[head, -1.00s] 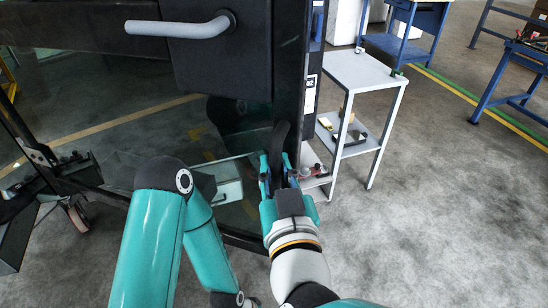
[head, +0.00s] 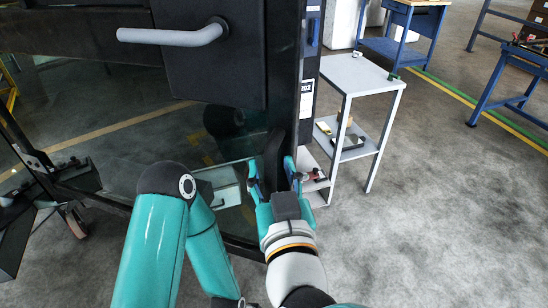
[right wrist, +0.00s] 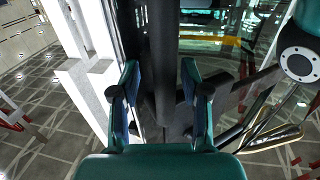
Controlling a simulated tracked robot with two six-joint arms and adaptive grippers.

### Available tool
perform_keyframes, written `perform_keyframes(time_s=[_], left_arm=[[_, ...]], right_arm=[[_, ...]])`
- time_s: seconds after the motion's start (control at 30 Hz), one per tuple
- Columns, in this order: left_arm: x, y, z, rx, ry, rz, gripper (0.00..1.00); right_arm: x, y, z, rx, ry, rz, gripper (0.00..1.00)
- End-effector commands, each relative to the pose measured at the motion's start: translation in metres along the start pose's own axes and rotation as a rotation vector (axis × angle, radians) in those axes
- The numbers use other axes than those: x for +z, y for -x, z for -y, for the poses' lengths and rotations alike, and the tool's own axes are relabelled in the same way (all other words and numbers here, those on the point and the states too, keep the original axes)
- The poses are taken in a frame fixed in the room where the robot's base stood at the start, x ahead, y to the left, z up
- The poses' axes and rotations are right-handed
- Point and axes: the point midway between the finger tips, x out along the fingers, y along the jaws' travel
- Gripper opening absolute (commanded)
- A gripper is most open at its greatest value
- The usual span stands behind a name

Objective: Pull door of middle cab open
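The cab door (head: 289,92) is a dark frame with glass, at the left of the head view. A black box with a grey lever handle (head: 172,37) sits on it. A black upright grip bar (head: 272,155) stands at the lower right edge of the door; the right wrist view shows a dark upright bar (right wrist: 163,60) as well. My right gripper (head: 275,178) has its fingers on either side of the bar. In the right wrist view the gripper (right wrist: 162,95) is open, with gaps beside the bar. My left arm bends low in front of the glass; its gripper is out of view.
A grey shelf trolley (head: 358,74) stands close to the right of the door edge, with small items on its lower shelves. Blue workbenches (head: 405,38) stand further back right. The floor at the right front is clear.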

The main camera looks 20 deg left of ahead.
Motion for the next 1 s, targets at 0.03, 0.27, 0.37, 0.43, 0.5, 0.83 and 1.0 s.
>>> perform_keyframes(time_s=[0.03,0.27,0.37,0.43,0.5,0.83,1.0], left_arm=[[0.000,0.000,0.000,0.000,0.000,0.000,0.40],[0.000,0.000,0.000,0.000,0.000,0.000,0.40],[0.000,0.000,0.000,0.000,0.000,0.000,0.40],[0.000,0.000,0.000,0.000,0.000,0.000,0.40],[0.000,0.000,0.000,0.000,0.000,0.000,0.40],[0.000,0.000,0.000,0.000,0.000,0.000,0.40],[0.000,0.000,0.000,0.000,0.000,0.001,0.40]], right_arm=[[-0.006,0.000,0.000,0.001,-0.003,-0.006,0.45],[-0.042,0.000,0.000,0.001,-0.004,-0.010,0.45],[-0.060,0.001,0.000,0.001,-0.005,-0.010,0.45],[-0.073,0.001,0.000,0.000,-0.004,-0.010,0.45],[-0.082,0.001,0.000,0.000,-0.003,-0.008,0.45],[-0.099,0.001,0.000,0.001,-0.001,-0.004,0.45],[-0.099,0.001,0.001,-0.001,-0.001,-0.005,0.45]])
